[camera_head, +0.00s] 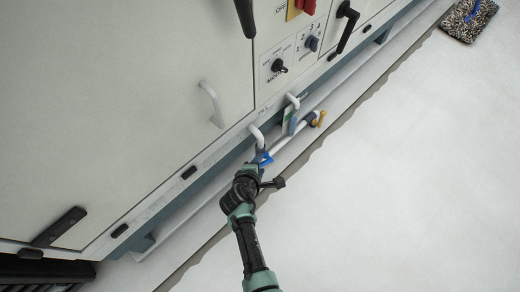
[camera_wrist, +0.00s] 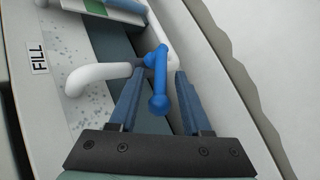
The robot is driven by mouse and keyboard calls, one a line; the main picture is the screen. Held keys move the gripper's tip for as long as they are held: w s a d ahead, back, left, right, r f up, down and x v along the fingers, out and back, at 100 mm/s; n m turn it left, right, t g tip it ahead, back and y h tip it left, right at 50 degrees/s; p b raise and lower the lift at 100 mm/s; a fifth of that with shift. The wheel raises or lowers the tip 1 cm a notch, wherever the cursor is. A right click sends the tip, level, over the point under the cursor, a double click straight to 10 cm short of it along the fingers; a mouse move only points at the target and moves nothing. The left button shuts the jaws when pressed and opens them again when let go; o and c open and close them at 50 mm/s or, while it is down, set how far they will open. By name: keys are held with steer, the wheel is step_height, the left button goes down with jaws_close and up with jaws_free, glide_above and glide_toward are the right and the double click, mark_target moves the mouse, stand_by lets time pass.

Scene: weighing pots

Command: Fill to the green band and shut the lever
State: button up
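A blue lever (camera_wrist: 158,95) sits on the white pipe (camera_wrist: 95,75) beside the "FILL" label (camera_wrist: 39,57) in the wrist view. My gripper (camera_wrist: 160,75) is open, with one finger on each side of the lever and gaps between. In the head view my gripper (camera_head: 261,157) is at the blue lever (camera_head: 266,159), low on the machine front. A gauge plate with a green band (camera_wrist: 95,5) is cut off at the top of the wrist view. It is small in the head view (camera_head: 287,120). I cannot read the fill level.
The pale machine front (camera_head: 120,110) rises on the left, with knobs, a red switch (camera_head: 301,8) and a black handle (camera_head: 347,27). A yellow valve handle (camera_head: 320,118) is on the lower pipe to the right.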

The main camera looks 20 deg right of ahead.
steer(key=p+v, duration=0.8)
steer(key=v, duration=0.5)
steer(key=shift+s+f, duration=0.1)
stand_by(0.3)
